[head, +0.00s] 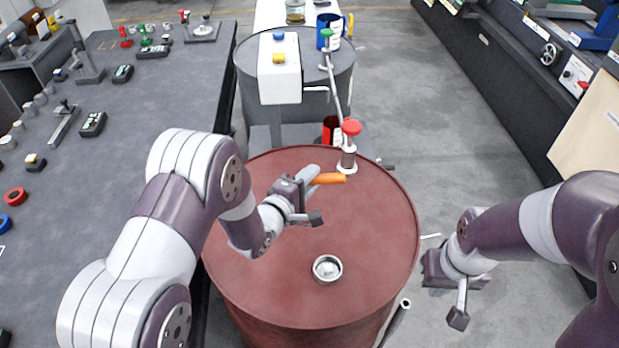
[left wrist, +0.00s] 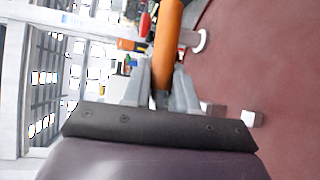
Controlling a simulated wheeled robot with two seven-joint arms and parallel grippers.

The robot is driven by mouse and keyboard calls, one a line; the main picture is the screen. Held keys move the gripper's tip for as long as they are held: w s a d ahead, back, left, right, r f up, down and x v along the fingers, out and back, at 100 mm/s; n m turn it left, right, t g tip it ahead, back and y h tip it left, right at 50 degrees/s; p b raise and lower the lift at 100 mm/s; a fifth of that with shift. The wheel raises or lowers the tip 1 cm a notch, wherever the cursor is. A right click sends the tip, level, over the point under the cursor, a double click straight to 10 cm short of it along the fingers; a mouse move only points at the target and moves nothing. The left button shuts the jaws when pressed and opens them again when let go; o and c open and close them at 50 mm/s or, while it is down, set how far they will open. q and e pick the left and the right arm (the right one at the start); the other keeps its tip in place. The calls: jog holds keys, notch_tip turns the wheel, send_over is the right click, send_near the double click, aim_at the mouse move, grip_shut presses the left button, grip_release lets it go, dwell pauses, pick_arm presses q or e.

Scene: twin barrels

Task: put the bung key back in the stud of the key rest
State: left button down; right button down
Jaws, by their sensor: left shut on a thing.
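My left gripper (head: 312,178) is above the red barrel (head: 385,225), shut on the bung key (head: 330,179), whose orange handle points right. The left wrist view shows the orange handle (left wrist: 167,45) between the two grey fingers; its other end is hidden. A white ring-shaped fitting (head: 327,268) sits on the barrel top, below the gripper in the head view. I cannot clearly identify the key rest or its stud. My right gripper (head: 436,270) is right of the barrel, over the floor; its fingers are not clear.
A red-knobbed fitting (head: 350,145) stands on the red barrel's far side, close to the key. A grey workbench (head: 125,95) with several tools lies left. Open floor is right.

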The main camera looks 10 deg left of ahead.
pick_arm(q)
notch_tip(320, 180, down, 4)
jog(key=b, duration=0.3)
jog(key=shift+f, duration=0.2)
dwell(1.1)
jog(key=shift+f+b, duration=1.2)
jog(key=shift+f, duration=0.35)
jog(key=c, duration=0.8)
grip_release()
jog(key=shift+s, duration=0.1)
